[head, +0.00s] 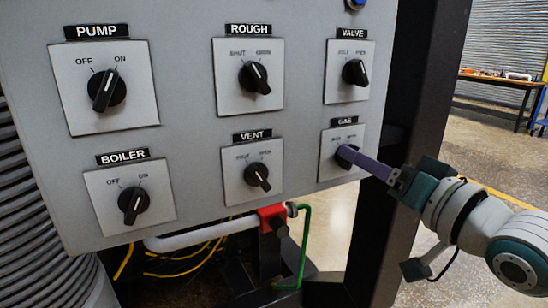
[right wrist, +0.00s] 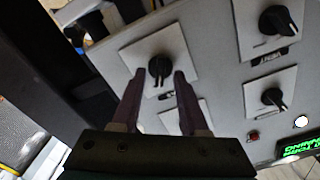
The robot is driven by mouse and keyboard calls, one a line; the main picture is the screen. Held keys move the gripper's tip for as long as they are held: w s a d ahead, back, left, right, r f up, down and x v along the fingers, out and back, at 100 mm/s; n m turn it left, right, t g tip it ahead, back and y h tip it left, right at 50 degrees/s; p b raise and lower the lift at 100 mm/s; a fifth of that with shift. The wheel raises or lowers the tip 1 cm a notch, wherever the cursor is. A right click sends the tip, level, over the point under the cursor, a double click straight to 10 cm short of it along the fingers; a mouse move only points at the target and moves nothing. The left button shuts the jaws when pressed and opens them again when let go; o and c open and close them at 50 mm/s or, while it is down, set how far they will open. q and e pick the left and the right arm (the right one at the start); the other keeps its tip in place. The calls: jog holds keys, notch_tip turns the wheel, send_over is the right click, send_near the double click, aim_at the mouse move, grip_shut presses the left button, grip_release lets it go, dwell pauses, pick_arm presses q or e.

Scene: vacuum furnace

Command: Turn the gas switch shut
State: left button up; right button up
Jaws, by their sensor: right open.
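The gas switch (head: 343,155) is a black knob on a light square plate under the GAS label, at the panel's lower right in the head view. My right gripper (head: 352,157) reaches in from the right, and its purple fingers partly cover the knob. In the right wrist view, the panel appears upside down and the knob (right wrist: 160,66) shows at the tips of the two spread fingers, between them. The right gripper is open, with one finger on each side of the knob; whether they touch it I cannot tell. My left gripper is not in view.
The VALVE knob (head: 355,72) is just above and the VENT knob (head: 257,175) to the left. PUMP (head: 106,90), BOILER (head: 133,204) and ROUGH (head: 254,77) knobs share the panel. A black frame post (head: 410,70) stands right of it. A red fitting (head: 271,217) sits below.

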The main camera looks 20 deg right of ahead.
jog(key=shift+w, duration=0.15)
grip_shut()
dwell(0.6)
